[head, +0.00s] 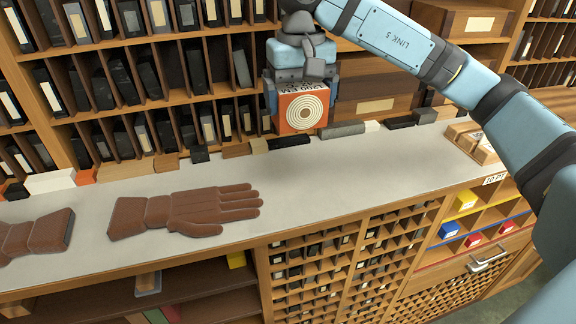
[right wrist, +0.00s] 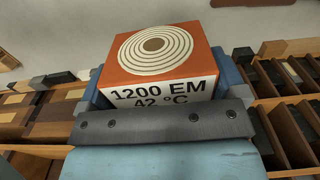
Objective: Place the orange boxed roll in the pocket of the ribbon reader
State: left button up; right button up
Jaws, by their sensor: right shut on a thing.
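The orange boxed roll (head: 302,108) is a box with orange sides and a face of pale concentric rings. In the head view it hangs from my right gripper (head: 300,88), in front of the shelves and above the back of the grey counter. My right gripper is shut on it. In the right wrist view the boxed roll (right wrist: 165,65) shows its ringed face and a white label reading "1200 EM 42 °C", with a blue finger on each side. My left gripper is not in view. I cannot make out the ribbon reader in these frames.
The grey counter (head: 330,170) is mostly clear in the middle. Two brown gloves (head: 200,209) lie on its left part. Small dark and wooden blocks line its back edge. Shelves (head: 150,90) of upright cases stand behind. A wooden tray (head: 478,140) sits at the right.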

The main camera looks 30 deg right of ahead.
notch_tip(320, 180, down, 15)
jog(key=shift+w+r+p, duration=0.15)
jog(key=shift+r+p, duration=0.05)
jog(key=shift+p, duration=0.3)
jog(key=shift+f, duration=0.2)
jog(key=o, duration=0.7)
